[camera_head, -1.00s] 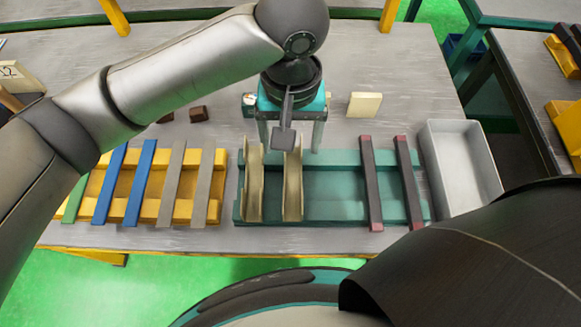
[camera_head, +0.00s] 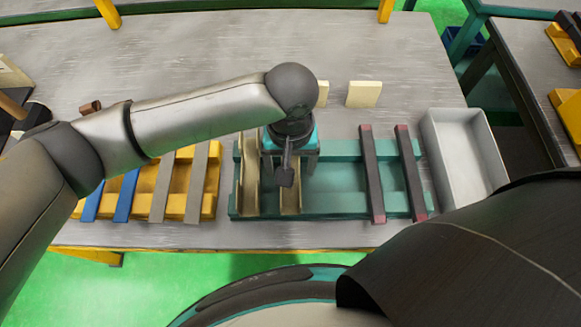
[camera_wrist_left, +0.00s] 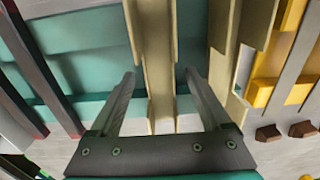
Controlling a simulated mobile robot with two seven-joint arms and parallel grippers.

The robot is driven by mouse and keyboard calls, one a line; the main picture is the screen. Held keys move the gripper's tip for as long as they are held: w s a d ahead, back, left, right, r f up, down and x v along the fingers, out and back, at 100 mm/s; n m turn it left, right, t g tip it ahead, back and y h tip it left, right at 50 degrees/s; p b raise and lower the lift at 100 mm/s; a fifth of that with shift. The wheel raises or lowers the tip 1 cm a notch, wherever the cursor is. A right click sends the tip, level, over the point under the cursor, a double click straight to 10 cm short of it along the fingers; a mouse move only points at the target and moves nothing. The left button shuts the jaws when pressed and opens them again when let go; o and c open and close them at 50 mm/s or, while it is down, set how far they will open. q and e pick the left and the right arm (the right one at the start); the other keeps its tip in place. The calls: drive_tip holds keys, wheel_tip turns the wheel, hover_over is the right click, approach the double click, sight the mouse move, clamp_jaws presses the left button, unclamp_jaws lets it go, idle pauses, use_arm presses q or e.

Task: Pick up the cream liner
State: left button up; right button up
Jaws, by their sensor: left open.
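Two cream channel-shaped liners stand across the teal rack (camera_head: 335,207) in the head view. The left one (camera_head: 249,190) is clear of my gripper, and the other cream liner (camera_head: 291,203) is partly hidden under my left gripper (camera_head: 290,170). In the left wrist view my left gripper (camera_wrist_left: 160,76) is open, with one finger on each side of a cream liner (camera_wrist_left: 158,50). A gap shows between each finger and that liner. The other cream liner (camera_wrist_left: 225,55) lies to the right of the fingers there. My right gripper is not in view.
Two dark bars with red ends (camera_head: 372,180) lie across the teal rack's right part. A grey bin (camera_head: 465,160) stands to its right. A yellow rack (camera_head: 208,180) with blue and grey strips stands left. Cream blocks (camera_head: 364,94) lie behind.

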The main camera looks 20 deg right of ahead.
use_arm(q)
drive_tip(key=shift+c, duration=0.2)
drive_tip(key=c, duration=1)
drive_tip(key=shift+r, duration=0.1)
